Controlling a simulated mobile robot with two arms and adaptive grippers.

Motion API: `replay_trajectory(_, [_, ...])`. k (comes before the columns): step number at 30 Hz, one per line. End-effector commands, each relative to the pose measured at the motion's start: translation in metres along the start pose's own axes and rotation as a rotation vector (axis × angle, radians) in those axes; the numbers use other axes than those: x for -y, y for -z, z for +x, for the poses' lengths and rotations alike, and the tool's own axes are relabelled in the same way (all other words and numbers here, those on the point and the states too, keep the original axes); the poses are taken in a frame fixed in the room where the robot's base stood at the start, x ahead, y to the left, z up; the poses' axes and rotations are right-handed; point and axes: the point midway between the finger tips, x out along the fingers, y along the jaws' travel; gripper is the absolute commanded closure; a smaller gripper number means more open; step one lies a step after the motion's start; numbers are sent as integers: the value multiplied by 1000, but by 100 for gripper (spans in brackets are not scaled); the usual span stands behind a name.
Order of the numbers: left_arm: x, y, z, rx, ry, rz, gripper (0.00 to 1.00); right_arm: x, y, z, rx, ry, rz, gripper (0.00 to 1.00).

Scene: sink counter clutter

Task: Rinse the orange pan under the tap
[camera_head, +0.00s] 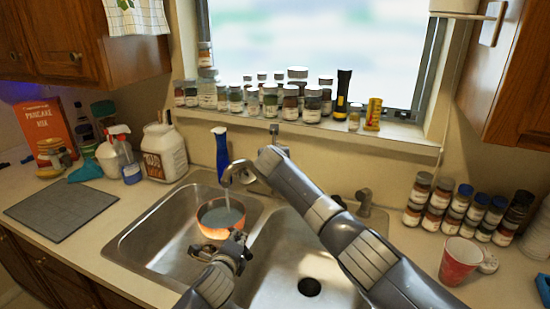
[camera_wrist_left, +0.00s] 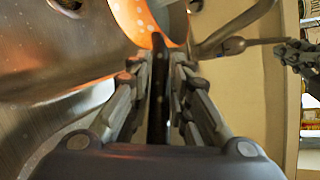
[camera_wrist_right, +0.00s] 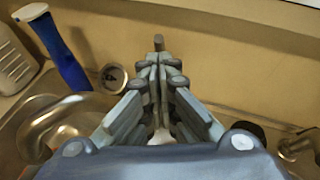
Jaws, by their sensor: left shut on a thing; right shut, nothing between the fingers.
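The orange pan (camera_head: 210,233) is held in the left sink basin under the tap (camera_head: 232,173). A pale streak of water shows below the spout, and the pan's inside looks grey-blue. My left gripper (camera_head: 236,241) is shut on the pan's dark handle (camera_wrist_left: 158,95); the pan's orange side (camera_wrist_left: 150,38) shows beyond the fingers in the left wrist view. My right gripper (camera_wrist_right: 158,48) is shut and empty, just behind and right of the tap, by the wall. It also shows at the right of the left wrist view (camera_wrist_left: 300,55).
A blue brush (camera_head: 221,155) stands behind the basin. Bottles (camera_head: 165,150) and a grey mat (camera_head: 62,210) are on the left counter. Spice jars (camera_head: 465,210) and a red cup (camera_head: 460,260) stand at right. The right basin (camera_head: 285,265) is empty apart from my arm crossing above.

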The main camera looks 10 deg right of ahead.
Motion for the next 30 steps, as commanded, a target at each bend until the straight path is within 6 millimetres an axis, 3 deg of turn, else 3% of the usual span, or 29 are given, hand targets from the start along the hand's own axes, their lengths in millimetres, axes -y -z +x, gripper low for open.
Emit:
replay_trajectory(6, [3,-1,0,1,6,1,100,0,15,-17,0,-2,-1,100])
replay_trajectory(24, [3,-1,0,1,6,1,100,1,4,-94,1,-2,-1,100])
replay_trajectory(30, [3,-1,0,1,6,2,100,1,2,-111,0,-1,0,100])
